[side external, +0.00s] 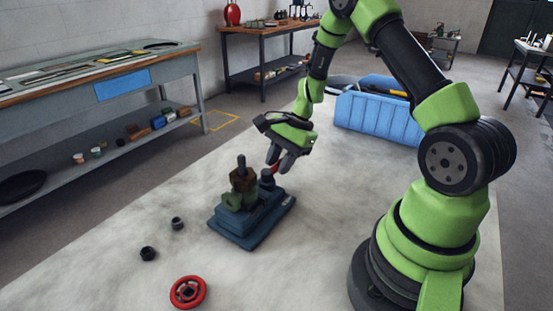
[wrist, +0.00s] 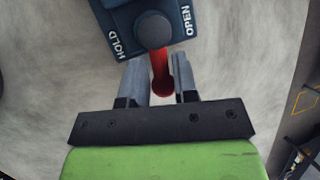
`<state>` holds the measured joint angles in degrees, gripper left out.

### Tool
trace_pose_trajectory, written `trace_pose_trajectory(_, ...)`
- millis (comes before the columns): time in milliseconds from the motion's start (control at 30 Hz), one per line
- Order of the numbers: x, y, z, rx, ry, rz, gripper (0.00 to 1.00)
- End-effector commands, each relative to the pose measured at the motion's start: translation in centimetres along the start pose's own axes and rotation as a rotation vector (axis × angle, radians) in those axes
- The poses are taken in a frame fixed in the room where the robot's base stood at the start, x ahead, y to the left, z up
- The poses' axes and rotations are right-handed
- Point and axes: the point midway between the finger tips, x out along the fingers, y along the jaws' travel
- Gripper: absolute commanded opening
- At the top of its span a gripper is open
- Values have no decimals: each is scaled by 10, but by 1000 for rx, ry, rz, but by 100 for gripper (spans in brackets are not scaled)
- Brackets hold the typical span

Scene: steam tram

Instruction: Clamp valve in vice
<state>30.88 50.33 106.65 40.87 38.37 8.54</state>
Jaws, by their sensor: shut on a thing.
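The blue vice (side external: 250,229) stands on the pale table. The brown and dull green valve (side external: 242,182) sits upright at the vice's jaws with a dark stem on top; whether the jaws touch it I cannot tell. In the wrist view the vice top (wrist: 122,20) is marked HOLD and OPEN, with a dark round pivot. A red lever (wrist: 161,72) runs from the pivot, pointing between the two marks. My gripper (side external: 281,163) is at the vice's far right end, its fingers either side of the lever and shut on it. The valve is out of the wrist view.
A red handwheel (side external: 188,292) and two small dark fittings (side external: 148,254) (side external: 177,223) lie loose on the table in front of the vice. A blue bin (side external: 378,117) with things in it stands behind my gripper. The table left of the bin is clear.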

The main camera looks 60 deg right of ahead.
Motion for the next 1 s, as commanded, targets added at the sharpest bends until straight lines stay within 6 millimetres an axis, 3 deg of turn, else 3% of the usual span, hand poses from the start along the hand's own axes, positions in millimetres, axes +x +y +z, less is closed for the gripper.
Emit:
trace_pose_trajectory(600, -1, 19, 9, 479, 105, -197, 4)
trace_pose_trajectory(1000, 0, 23, 13, 628, 136, -260, 4)
